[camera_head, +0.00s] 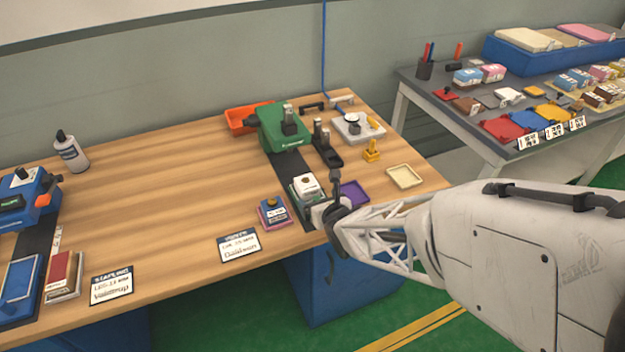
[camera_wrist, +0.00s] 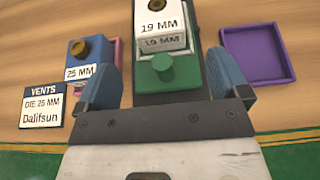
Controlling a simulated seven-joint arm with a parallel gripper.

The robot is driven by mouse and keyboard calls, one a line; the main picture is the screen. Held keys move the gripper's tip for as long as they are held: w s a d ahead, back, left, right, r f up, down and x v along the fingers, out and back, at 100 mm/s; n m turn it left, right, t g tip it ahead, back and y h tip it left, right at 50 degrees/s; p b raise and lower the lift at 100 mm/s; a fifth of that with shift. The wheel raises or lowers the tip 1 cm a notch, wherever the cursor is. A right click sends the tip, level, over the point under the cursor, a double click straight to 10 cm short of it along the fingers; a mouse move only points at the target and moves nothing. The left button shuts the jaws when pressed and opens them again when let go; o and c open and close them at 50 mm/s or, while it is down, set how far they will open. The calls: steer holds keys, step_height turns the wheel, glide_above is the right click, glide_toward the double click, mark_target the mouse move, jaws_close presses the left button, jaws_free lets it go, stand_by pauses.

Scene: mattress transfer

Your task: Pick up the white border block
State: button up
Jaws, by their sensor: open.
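The white border block (camera_wrist: 160,22), marked 19 MM with a brown knob on top, sits at the top middle of the wrist view. In the head view the white block (camera_head: 307,185) is near the table's front edge. My gripper (camera_wrist: 164,68) is open, its two blue fingers on either side of the green block, with nothing held. In the head view my gripper (camera_head: 325,210) is just in front of these blocks and partly hides them.
A blue block marked 25 MM (camera_wrist: 85,72) with a pink piece stands left of my fingers. A purple tray (camera_wrist: 258,78) lies to the right. A VENTS card (camera_wrist: 41,106) lies at the left. A green machine (camera_head: 283,127) stands further back on the strip.

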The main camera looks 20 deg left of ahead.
mark_target(312, 192)
steer(key=shift+x, duration=2.5)
steer(key=shift+r, duration=0.1)
steer(key=c, duration=1)
steer(key=shift+c, duration=0.2)
step_height(312, 192, up, 10)
